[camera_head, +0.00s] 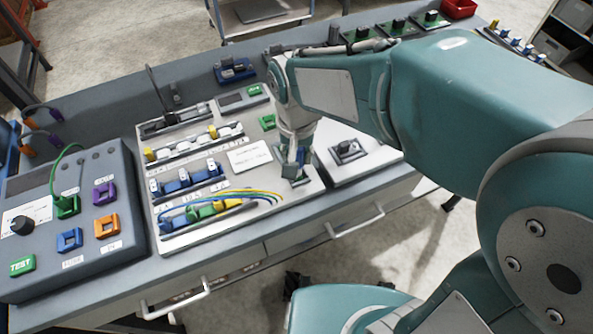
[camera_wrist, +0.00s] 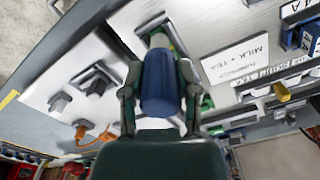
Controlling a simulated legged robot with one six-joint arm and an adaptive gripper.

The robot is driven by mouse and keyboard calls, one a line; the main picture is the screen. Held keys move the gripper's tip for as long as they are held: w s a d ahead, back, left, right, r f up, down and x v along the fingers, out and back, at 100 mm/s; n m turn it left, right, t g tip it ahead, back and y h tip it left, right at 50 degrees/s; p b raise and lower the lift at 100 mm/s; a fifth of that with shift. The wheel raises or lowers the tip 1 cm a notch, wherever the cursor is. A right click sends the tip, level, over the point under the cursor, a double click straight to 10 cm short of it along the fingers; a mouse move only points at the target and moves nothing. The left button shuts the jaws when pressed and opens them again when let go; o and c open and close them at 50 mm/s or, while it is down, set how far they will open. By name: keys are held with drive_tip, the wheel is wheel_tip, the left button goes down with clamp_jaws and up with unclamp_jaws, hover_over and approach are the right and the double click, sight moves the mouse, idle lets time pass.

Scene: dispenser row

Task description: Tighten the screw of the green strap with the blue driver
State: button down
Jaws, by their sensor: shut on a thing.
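My gripper (camera_wrist: 159,76) is shut on the blue driver (camera_wrist: 160,88), with one finger on each side of its thick handle. The driver points away from the wrist camera. A green part (camera_wrist: 175,43), perhaps the green strap, shows just past the handle end in the wrist view. The driver's tip and any screw are hidden by the handle or too small to tell, so contact is unclear. In the head view my gripper (camera_head: 294,162) is low over the right part of the white panel (camera_head: 225,211), above a small greenish fixture (camera_head: 296,181).
A grey test box (camera_head: 75,255) with coloured sockets stands at the left. The panel carries a blue terminal row (camera_head: 186,181), curved coloured wires (camera_head: 262,193) and a white label card (camera_head: 250,157). A white plate with a black-based knob (camera_head: 347,151) lies right of my gripper.

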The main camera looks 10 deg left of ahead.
drive_tip(key=m, duration=0.6)
drive_tip(key=shift+m, duration=0.4)
drive_tip(key=m, duration=0.6)
drive_tip(key=shift+m, duration=0.3)
drive_tip(key=shift+r, duration=0.8)
